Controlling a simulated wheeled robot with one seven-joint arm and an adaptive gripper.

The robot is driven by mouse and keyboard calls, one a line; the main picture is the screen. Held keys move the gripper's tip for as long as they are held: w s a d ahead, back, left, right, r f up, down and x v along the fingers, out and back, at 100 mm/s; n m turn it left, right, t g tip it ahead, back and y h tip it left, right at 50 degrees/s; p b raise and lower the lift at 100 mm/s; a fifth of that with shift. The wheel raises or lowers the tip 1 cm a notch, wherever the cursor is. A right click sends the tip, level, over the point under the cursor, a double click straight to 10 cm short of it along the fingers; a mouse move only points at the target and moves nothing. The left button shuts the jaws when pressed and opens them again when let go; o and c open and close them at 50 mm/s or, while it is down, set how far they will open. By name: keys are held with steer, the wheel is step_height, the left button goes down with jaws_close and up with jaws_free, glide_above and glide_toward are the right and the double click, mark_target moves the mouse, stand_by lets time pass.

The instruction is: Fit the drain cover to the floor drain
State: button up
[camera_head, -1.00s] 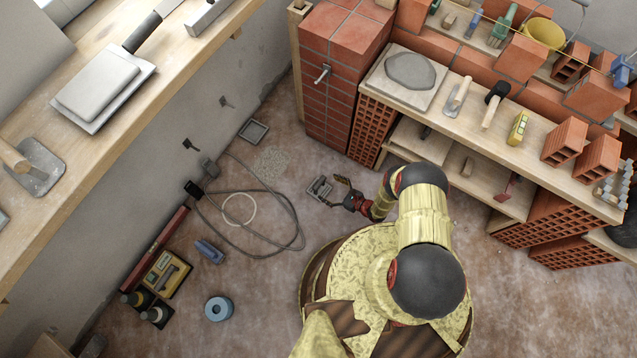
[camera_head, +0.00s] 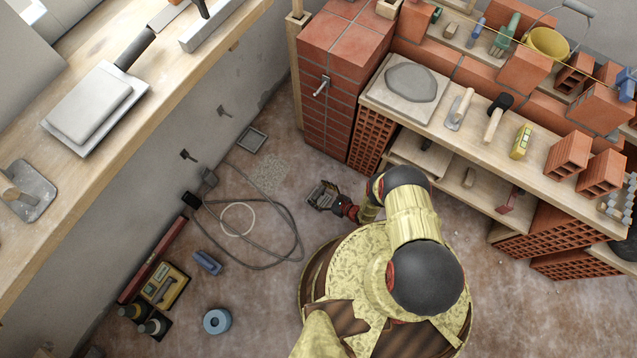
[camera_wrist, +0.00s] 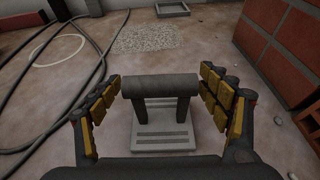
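The drain cover is a grey slotted square plate (camera_wrist: 163,138) with a dark bar handle on two posts. It appears to lie flat on the floor. My gripper (camera_wrist: 161,84) is open, with its yellow-padded fingers at either end of the handle; I cannot tell whether they touch it. In the head view my gripper (camera_head: 324,196) is low over the cover and hides most of it. The floor drain is a grey square frame (camera_head: 251,139) near the wall, up and left of my gripper. It also shows at the top of the wrist view (camera_wrist: 172,9).
A pale gravel patch (camera_head: 270,172) lies between cover and drain. A dark hose (camera_head: 262,265) and a pale ring (camera_head: 238,218) lie to the left. A brick pillar (camera_head: 335,90) and a brick-supported shelf (camera_head: 480,130) stand to the right.

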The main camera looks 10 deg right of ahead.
steer(key=c, duration=1.8)
steer(key=shift+r+p, duration=0.35)
steer(key=shift+r, duration=0.25)
step_height(320, 180, up, 2)
steer(key=shift+r+p, duration=0.1)
steer(key=shift+p, duration=0.5)
steer(key=s+d+r+p, duration=0.3)
steer(key=d+r, duration=0.1)
steer(key=r, duration=0.2)
steer(key=shift+s+d+r+p, duration=0.2)
steer(key=shift+d+r+p, duration=0.1)
steer(key=shift+d+p, duration=0.1)
steer(key=p+v, duration=0.2)
steer(key=v, duration=0.6)
steer(key=shift+d, duration=0.5)
steer(key=shift+d, duration=0.1)
